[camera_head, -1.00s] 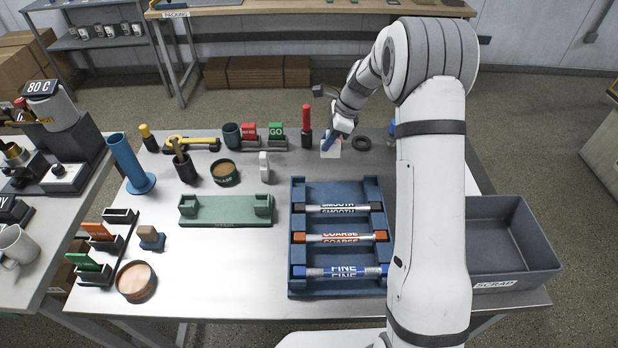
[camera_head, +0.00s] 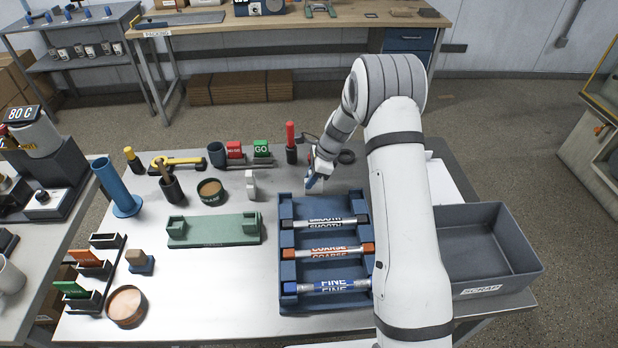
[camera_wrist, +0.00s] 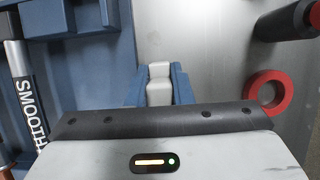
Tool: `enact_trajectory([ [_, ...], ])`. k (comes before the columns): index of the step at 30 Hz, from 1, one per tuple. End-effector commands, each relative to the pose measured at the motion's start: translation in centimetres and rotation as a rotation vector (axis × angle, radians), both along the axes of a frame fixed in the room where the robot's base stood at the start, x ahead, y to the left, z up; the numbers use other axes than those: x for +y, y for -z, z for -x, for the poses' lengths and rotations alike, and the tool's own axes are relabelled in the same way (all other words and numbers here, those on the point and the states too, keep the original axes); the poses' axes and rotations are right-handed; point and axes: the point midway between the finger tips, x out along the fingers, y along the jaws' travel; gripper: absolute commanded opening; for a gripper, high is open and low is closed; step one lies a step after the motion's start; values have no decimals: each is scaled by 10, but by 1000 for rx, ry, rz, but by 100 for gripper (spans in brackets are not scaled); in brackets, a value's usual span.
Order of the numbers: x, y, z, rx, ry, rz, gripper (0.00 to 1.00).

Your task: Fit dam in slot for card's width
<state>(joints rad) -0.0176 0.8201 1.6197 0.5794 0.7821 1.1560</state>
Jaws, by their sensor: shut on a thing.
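My gripper (camera_head: 313,185) is at the far edge of the blue tray, low over the table. In the wrist view its blue fingers (camera_wrist: 158,88) are shut on a small pale piece (camera_wrist: 159,72). I cannot tell whether this piece is the dam. The head view mostly hides it. A row of three black holders stands at the left: the far one (camera_head: 107,241) looks empty, the others hold an orange card (camera_head: 88,258) and a green card (camera_head: 71,289). Which slot fits the card's width does not show clearly.
The blue tray (camera_head: 286,212) holds bars marked SMOOTH, COARSE and FINE. A green fixture (camera_head: 214,231) and a white upright piece (camera_head: 251,184) stand left of it. A red-topped cylinder (camera_head: 291,140) and a ring (camera_head: 346,157) are near my gripper. A scrap bin (camera_head: 487,290) is at right.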

Motion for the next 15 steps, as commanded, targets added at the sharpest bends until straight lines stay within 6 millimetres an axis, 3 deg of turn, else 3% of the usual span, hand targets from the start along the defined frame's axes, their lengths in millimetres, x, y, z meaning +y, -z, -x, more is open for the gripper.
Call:
enact_trajectory([
  [8, 0, 0, 0, 0, -1, 0, 41],
  [15, 1, 0, 0, 1, -1, 0, 42],
])
